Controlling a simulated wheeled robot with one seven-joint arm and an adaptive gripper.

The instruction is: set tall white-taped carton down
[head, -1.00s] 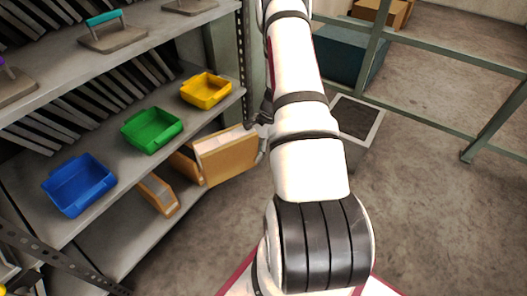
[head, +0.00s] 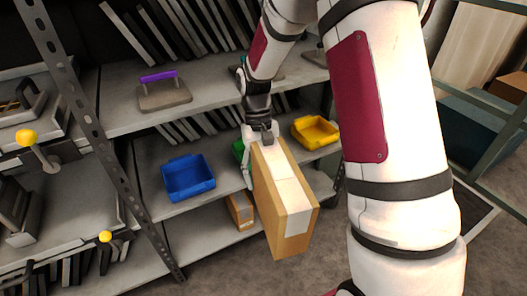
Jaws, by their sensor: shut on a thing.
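The tall white-taped carton (head: 268,208) is a tan cardboard box with a broad white strip down its face. It hangs tilted in front of the shelves in the head view. My gripper (head: 261,143) is at its upper end and shut on it. The carton is clear of the shelf boards as far as I can see, and it hides part of the green bin and the lower shelf.
A blue bin (head: 188,178), a mostly hidden green bin (head: 238,151) and a yellow bin (head: 315,131) stand on the middle shelf. A smaller carton (head: 241,211) stands on the lower shelf. A perforated post (head: 105,145) rises at left. Yellow-knobbed items stand further left.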

